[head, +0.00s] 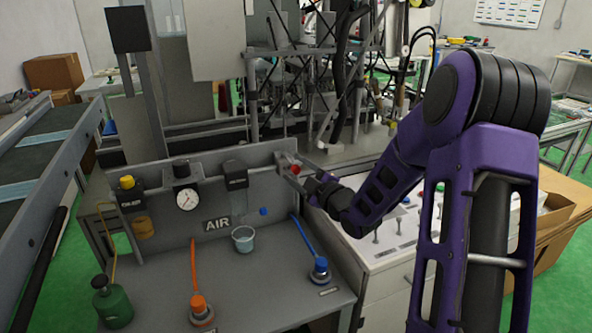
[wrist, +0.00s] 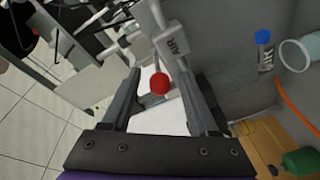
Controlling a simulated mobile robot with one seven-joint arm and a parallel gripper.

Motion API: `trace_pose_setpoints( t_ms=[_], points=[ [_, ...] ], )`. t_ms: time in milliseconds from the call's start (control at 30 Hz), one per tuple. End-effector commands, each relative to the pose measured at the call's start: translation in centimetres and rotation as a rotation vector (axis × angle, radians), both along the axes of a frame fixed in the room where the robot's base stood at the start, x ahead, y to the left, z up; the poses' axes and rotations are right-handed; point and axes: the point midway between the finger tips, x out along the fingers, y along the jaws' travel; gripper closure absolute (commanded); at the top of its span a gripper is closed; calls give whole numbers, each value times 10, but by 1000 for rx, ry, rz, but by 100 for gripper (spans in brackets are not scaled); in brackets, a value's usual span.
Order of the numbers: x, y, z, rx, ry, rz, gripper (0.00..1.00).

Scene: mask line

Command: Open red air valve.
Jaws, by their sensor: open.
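The red air valve's round red knob (head: 296,169) shows at the right end of the grey panel (head: 268,163) in the head view. In the wrist view the red knob (wrist: 160,84) appears between my two fingers, with a grey shaft running up from it beside a small lettered plate (wrist: 174,46). My gripper (head: 292,174) is open at the panel's right end, and its fingers (wrist: 163,78) stand on either side of the knob in the wrist view. I cannot tell whether either finger touches it. My wrist hides part of the valve's surroundings in the head view.
A white control panel (head: 385,235) lies below my arm.

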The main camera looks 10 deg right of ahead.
Motion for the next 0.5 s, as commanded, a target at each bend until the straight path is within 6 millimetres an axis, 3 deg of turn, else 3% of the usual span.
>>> trace_pose_setpoints(
  t_ms=[333, 500],
  points=[
    [4, 2, 0, 0, 1, 1, 40],
    [4, 2, 0, 0, 0, 0, 70]
  ],
)
